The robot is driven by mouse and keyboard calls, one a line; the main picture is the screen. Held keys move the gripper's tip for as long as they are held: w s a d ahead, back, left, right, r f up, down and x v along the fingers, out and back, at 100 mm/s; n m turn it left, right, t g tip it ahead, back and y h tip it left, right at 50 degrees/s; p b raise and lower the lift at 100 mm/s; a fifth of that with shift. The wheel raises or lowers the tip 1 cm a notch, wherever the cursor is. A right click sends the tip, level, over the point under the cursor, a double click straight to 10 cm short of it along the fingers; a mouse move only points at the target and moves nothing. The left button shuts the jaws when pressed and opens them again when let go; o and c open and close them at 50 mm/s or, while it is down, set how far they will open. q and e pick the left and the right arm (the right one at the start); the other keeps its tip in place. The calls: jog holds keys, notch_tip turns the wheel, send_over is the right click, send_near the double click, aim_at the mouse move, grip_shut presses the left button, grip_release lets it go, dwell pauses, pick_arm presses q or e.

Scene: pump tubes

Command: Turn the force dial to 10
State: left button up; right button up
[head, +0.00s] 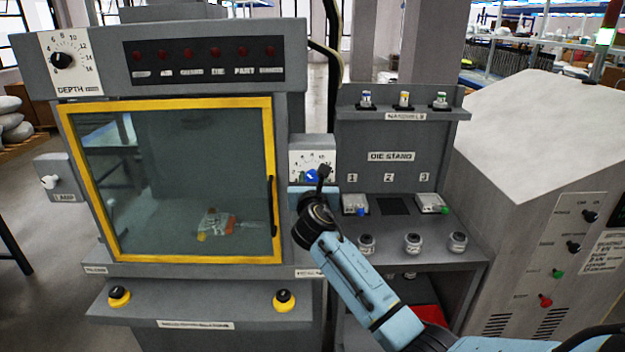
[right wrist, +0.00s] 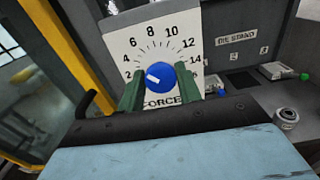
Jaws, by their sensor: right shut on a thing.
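The force dial (right wrist: 160,78) is a round blue knob on a white scale plate marked from 2 to 14 and labelled FORCE. Its white mark sits on the knob's left side and points toward the low numbers, around 2 to 4. My right gripper (right wrist: 160,88) is shut on the knob, with one green finger on each side of it. In the head view the knob (head: 312,177) shows partly behind my right gripper (head: 320,182). My left gripper is in neither view.
A cabinet with a yellow-framed window (head: 268,130) stands left of the dial, with a black handle near it. The die stand (head: 392,156) with small parts is on the right. A separate DEPTH dial (head: 62,60) is at upper left.

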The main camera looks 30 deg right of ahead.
jog(key=m, duration=0.6)
jog(key=shift+d+f+m, duration=0.1)
jog(key=shift+m, duration=0.3)
jog(key=m, duration=0.3)
jog(key=shift+s+b, duration=0.1)
jog(key=shift+b, duration=0.2)
jog(key=shift+f+m+b, duration=0.1)
jog(key=shift+m+b, duration=0.45)
jog(key=shift+m, duration=1.95)
jog(key=o, duration=0.9)
jog(key=shift+o, duration=0.2)
